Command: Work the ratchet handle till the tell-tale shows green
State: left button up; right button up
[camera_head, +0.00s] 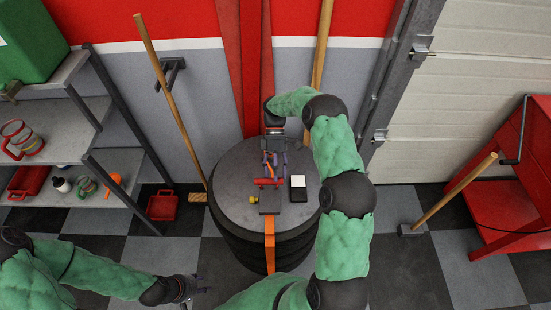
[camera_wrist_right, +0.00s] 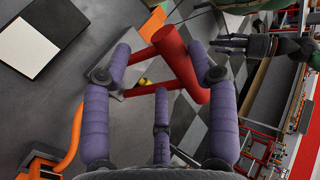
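The ratchet (camera_head: 269,202) sits on a dark round drum top (camera_head: 232,185), with an orange strap (camera_head: 270,245) hanging over the front. Its red handle (camera_head: 267,181) also shows in the right wrist view (camera_wrist_right: 180,62). A small yellow part (camera_head: 253,197) is at the ratchet's left; I cannot tell whether it is the tell-tale, and I see no green on it. My right gripper (camera_head: 273,160) is above and just behind the handle. Its purple fingers (camera_wrist_right: 160,55) are spread, with the red handle between them, not visibly clamped. My left gripper (camera_head: 190,288) is low at left, away from the drum; its fingers are unclear.
A black-and-white card-like object (camera_head: 298,188) lies right of the ratchet. Shelves (camera_head: 60,130) with mugs stand at left.

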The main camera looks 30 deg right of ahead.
jog(key=v, duration=1.1)
